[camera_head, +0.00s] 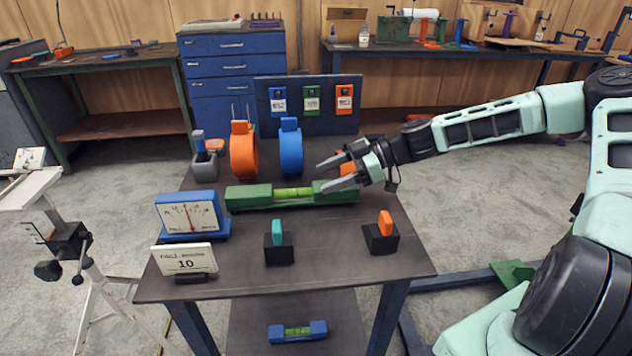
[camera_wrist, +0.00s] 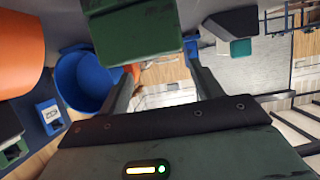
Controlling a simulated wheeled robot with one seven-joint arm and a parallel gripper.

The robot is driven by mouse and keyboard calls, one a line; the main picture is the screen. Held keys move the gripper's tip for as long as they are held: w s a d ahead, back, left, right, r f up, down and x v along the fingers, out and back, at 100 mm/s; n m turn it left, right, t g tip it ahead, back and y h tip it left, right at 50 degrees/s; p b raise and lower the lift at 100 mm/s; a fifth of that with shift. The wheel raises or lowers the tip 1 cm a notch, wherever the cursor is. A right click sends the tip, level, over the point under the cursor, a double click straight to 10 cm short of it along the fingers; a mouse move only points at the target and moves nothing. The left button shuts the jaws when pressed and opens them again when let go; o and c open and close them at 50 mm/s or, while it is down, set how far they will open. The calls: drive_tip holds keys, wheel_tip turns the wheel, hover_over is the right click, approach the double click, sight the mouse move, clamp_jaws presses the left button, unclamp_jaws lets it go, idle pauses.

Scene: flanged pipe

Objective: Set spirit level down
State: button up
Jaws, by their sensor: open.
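The green spirit level (camera_head: 250,198) with its yellow-green vial lies lengthwise across the middle of the dark table (camera_head: 330,250), apparently flat on its top. My gripper (camera_head: 322,176) is open at the level's right half, its fingers pointing left. The near finger overlaps the level's back edge in the head view, so contact is hard to tell. In the wrist view, a green block (camera_wrist: 130,30), likely part of the level, lies near my spread fingers (camera_wrist: 160,58). Nothing shows clamped between them. A second, blue spirit level (camera_head: 298,332) lies on the lower shelf.
Orange (camera_head: 243,158) and blue (camera_head: 291,150) rings stand behind the level, before a blue panel (camera_head: 268,125). A gauge (camera_head: 190,215) and number card (camera_head: 184,259) stand at left. Teal (camera_head: 278,236) and orange (camera_head: 385,224) pieces on black blocks stand in front.

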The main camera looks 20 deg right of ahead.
drive_tip(key=v, duration=0.7)
drive_tip(key=shift+d, duration=0.2)
drive_tip(key=shift+s, duration=0.1)
